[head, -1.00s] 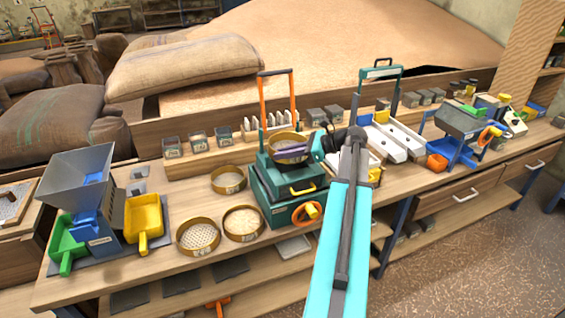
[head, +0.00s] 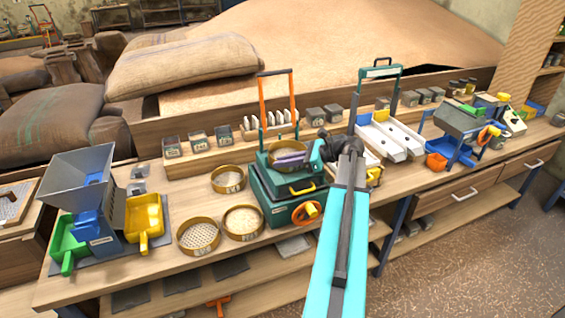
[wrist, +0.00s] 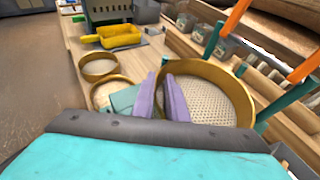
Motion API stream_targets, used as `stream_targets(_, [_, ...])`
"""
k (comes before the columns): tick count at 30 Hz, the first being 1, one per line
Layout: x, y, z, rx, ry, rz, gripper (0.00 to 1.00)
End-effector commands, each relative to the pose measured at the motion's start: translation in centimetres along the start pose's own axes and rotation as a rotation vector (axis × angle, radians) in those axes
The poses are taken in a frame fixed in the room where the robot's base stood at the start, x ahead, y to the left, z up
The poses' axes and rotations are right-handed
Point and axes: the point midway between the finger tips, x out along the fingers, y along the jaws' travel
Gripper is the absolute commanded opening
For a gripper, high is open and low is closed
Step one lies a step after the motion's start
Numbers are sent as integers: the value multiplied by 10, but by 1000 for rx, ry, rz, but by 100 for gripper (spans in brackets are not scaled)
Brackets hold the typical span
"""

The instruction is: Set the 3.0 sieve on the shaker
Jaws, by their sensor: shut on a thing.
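My gripper (head: 290,160) is shut on the rim of a round, brass-coloured sieve (head: 283,147). It holds the sieve at the top of the teal shaker (head: 262,190), between the upright posts; I cannot tell whether the sieve rests on it. In the wrist view the purple fingers (wrist: 168,95) clasp the near-left rim of this sieve (wrist: 212,92), and its pale perforated mesh shows. No size mark on the held sieve is readable. The shaker has an orange-topped frame (head: 276,74), a yellow handle and an orange knob (head: 306,212).
Three other sieves stand on the bench left of the shaker: one behind (head: 228,179), two in front (head: 198,236) (head: 243,222). A grey hopper machine (head: 80,175) with green and yellow scoops is farther left. White trays (head: 385,138) stand right.

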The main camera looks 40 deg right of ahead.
Motion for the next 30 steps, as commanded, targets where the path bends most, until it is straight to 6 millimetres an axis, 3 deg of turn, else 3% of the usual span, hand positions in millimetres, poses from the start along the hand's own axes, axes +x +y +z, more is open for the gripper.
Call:
stream_targets(7, [1,0,-2,-1,-1,0,0])
stream_targets(8, [1,0,-2,0,0,0,17])
stream_targets(11, [2,0,-2,0,0,1,32])
stream_targets(24, [1,0,0,0,0,1,32])
stream_targets(30, [-16,0,-1,0,0,0,32])
